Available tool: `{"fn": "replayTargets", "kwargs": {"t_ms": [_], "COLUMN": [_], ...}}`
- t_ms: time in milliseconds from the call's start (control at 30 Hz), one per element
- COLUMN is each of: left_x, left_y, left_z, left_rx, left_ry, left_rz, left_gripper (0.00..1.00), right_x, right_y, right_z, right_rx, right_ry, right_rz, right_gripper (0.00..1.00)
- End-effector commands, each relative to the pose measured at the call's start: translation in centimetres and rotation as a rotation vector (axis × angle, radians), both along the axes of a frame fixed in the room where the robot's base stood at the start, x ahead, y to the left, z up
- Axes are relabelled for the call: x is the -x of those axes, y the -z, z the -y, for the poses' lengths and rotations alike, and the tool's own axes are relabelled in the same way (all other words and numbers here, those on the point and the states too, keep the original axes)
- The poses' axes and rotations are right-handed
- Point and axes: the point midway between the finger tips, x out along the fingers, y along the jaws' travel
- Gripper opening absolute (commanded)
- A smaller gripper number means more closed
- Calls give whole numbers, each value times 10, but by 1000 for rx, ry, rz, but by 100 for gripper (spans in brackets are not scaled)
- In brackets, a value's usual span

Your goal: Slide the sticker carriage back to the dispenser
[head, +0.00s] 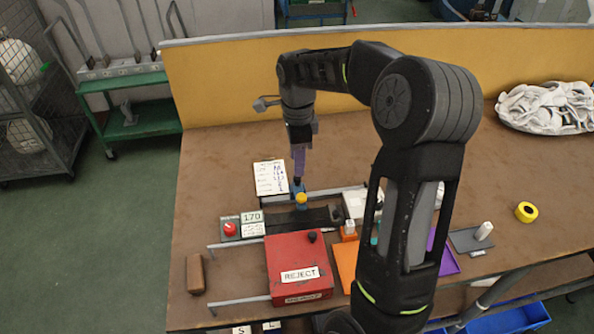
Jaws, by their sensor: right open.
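A small blue block with a yellow knob (301,198), which looks like the sticker carriage, sits at the back rail (330,191) in the head view. My right gripper (298,176) points down just above the knob, with its jaws open. I cannot tell whether its fingertips touch the knob. A white box (355,204) stands at the right end of that rail, partly hidden by my right arm; it may be the dispenser, but I cannot tell. My left gripper is not in view.
A red REJECT box (296,257) stands in front, with a red button (230,230) and 170 display (252,216) to its left. The back left tabletop is clear.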

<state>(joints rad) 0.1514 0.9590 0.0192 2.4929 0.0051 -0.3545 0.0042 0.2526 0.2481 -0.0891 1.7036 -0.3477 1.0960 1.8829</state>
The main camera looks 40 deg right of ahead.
Motion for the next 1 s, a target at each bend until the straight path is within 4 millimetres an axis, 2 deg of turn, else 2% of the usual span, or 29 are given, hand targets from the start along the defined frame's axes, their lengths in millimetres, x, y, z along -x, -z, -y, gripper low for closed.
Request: {"fn": "replayTargets", "kwargs": {"t_ms": [100,300,667,1000], "left_x": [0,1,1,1], "left_y": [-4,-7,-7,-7], "left_z": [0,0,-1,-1], "left_rx": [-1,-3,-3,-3], "left_ry": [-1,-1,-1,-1], "left_rz": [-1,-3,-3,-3], "left_gripper": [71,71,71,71], "right_x": [1,0,0,0], "right_y": [19,45,52,51], "right_z": [0,0,0,0], "right_rx": [-2,-1,0,0], "right_ry": [0,-1,-1,-1], "right_rz": [-5,-2,0,0], "right_gripper": [41,41,41,13]}}
